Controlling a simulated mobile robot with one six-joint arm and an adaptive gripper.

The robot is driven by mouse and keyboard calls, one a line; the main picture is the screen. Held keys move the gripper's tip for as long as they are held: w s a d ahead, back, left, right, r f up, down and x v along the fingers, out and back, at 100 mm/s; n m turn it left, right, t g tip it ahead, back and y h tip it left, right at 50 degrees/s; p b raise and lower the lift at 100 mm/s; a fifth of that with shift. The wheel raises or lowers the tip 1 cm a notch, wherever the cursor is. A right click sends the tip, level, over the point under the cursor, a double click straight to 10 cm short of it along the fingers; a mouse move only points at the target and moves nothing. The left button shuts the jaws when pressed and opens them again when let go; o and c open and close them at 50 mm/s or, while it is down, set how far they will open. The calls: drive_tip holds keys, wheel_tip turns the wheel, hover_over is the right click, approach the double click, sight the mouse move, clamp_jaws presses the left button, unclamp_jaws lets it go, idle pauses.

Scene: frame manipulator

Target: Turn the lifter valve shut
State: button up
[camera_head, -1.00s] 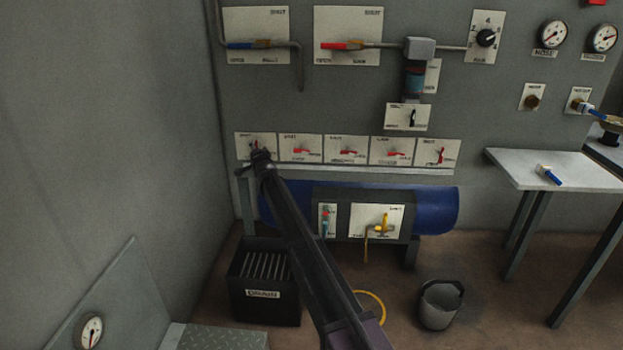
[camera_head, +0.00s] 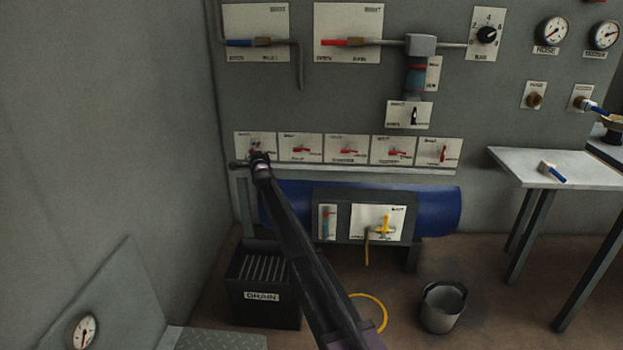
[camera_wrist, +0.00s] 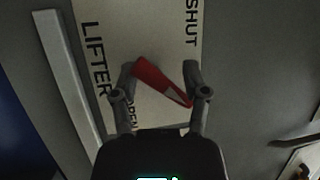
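The lifter valve's red lever (camera_wrist: 160,82) sits on a white plate (camera_wrist: 135,30) marked LIFTER, SHUT and OPEN in the wrist view. My gripper (camera_wrist: 160,74) has its two fingers spread, one on each side of the lever. The lever lies slanted between them, its broad end near the left finger and its narrow end near the right finger. I cannot tell whether either finger touches it. In the head view, my gripper (camera_head: 258,158) is at the leftmost plate (camera_head: 242,140) of the lower row and partly covers the lever.
More plates with red levers (camera_head: 302,149) continue to the right. A ledge (camera_head: 400,168) runs under the row. A blue tank (camera_head: 445,210) lies below, with a black drain box (camera_head: 265,295) and a bucket (camera_head: 442,305) on the floor. A grey table (camera_head: 555,168) stands right.

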drive_tip(key=b+v, duration=0.2)
drive_tip(key=v, duration=1.2)
drive_tip(key=s+d+r+n+g+h+p, duration=0.1)
drive_tip(key=s+d+r+n+g+p, duration=0.1)
drive_tip(key=d+p, duration=0.6)
drive_tip(key=s+d+r+n+g+h+p, duration=0.2)
drive_tip(key=s+d+n+g+p, duration=0.2)
drive_tip(key=d+p, duration=0.4)
drive_tip(key=s+d+g, duration=0.1)
drive_tip(key=s+d, duration=0.1)
drive_tip(key=shift+s+r+h, duration=0.3)
drive_tip(key=shift+d, duration=0.15)
drive_tip(key=s+d+f+n+g+h, duration=0.1)
drive_tip(key=s+d+f+n+g, duration=0.1)
drive_tip(key=s+d, duration=0.6)
drive_tip(key=s+d+f+n+g+h, duration=0.1)
drive_tip(key=s+d+f+g, duration=0.3)
drive_tip(key=s+d, duration=0.4)
drive_tip(key=s+d+f+n+g+h, duration=0.2)
drive_tip(key=s+d, duration=0.6)
drive_tip(key=s, duration=0.9)
drive_tip(key=f+n+g, duration=0.1)
drive_tip(key=f+g, duration=0.1)
drive_tip(key=g, duration=0.1)
drive_tip(key=shift+n+g, duration=0.3)
drive_tip(key=shift+s, duration=0.15)
